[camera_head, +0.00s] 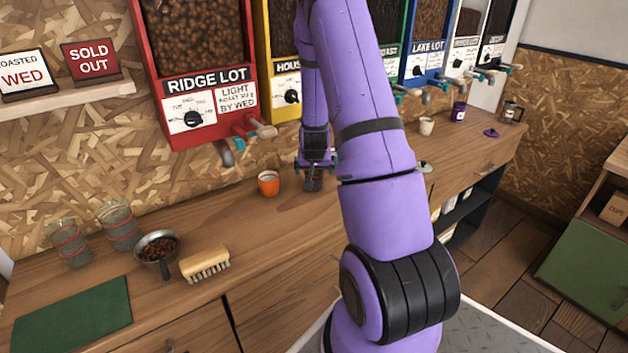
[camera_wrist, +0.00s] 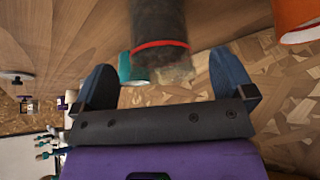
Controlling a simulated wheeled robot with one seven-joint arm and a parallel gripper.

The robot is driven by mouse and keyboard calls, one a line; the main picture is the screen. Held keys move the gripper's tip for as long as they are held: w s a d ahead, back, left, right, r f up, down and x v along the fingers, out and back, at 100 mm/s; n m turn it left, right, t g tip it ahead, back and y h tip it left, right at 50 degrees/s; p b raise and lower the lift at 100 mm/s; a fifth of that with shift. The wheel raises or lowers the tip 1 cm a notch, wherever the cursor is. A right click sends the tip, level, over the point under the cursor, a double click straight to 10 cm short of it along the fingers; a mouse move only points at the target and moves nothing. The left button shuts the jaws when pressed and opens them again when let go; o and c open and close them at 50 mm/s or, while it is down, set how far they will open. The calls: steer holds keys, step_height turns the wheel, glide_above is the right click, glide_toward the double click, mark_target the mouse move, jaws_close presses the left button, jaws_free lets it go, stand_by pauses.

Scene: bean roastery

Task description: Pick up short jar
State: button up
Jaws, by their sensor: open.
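A dark, cylindrical jar with a red band (camera_wrist: 160,25) shows at the top middle of the wrist view, running out of the frame. Its near end lies between the two finger tips of my gripper (camera_wrist: 160,66), with space at both sides. The fingers are apart and hold nothing. In the head view my gripper (camera_head: 314,168) is low over the counter, just right of an orange cup (camera_head: 268,184), and largely covers the jar there.
A scoop of beans (camera_head: 157,250), a brush (camera_head: 205,264) and a green mat (camera_head: 72,315) lie on the left counter (camera_head: 270,225). Bean dispensers with projecting taps (camera_head: 250,128) hang above. A white cup (camera_head: 426,126) and purple jar (camera_head: 458,112) stand farther right.

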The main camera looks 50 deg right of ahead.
steer(key=shift+x, duration=1.65)
steer(key=c, duration=1.1)
steer(key=shift+r, duration=0.15)
